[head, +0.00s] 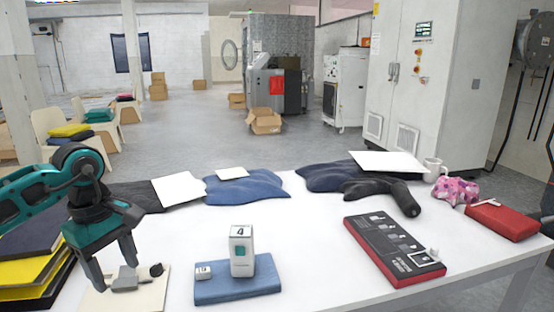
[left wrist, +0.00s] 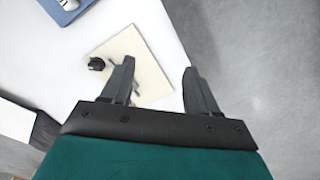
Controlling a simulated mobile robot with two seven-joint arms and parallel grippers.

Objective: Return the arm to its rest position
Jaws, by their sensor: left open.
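My left gripper (head: 117,276) is at the front left of the white table, pointing down over a cream board (head: 152,296). A small grey piece (head: 126,279) and a small black round piece (head: 156,269) are on the board; the grey piece shows close to the fingers. In the left wrist view, my left gripper (left wrist: 159,66) has its fingers well apart with nothing between them. The cream board (left wrist: 152,82) and the black piece (left wrist: 96,64) lie beneath and to the left. My right gripper is in neither view.
Folded yellow and dark cloths (head: 40,275) are stacked left of the board. A blue pad (head: 238,290) holds a white device (head: 242,252). A black and red panel (head: 395,250), a red case (head: 503,220) and dark garments (head: 335,176) lie farther along the table.

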